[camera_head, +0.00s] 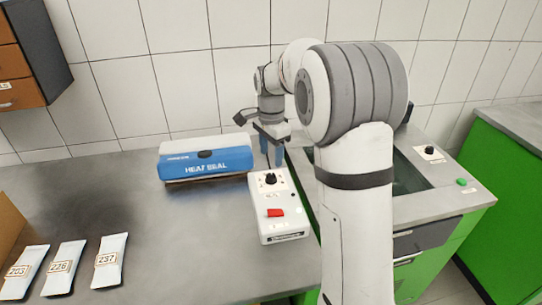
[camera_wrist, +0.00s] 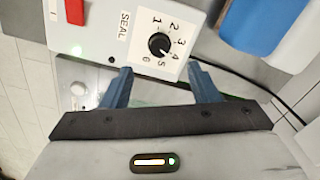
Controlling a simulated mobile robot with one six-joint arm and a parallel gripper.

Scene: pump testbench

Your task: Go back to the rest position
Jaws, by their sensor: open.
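My gripper (camera_wrist: 157,88) is open and empty, its two blue fingers apart in the wrist view. In the head view my gripper (camera_head: 272,153) points down just behind the back end of a white control box (camera_head: 283,222). The box has a black dial (camera_wrist: 158,44) marked with numbers and the word SEAL, and a red switch (camera_head: 275,212). In the wrist view the dial appears just beyond the fingertips, between them. I cannot tell whether a finger touches the box. My arm covers part of the bench to the right.
A blue and white heat sealer (camera_head: 206,165) stands left of my gripper. Several labelled pouches (camera_head: 109,260) lie at the front left. A brown drawer unit (camera_head: 22,75) is at the upper left. A green-sided test bench (camera_head: 455,215) with a recess is on the right. The grey table's middle is clear.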

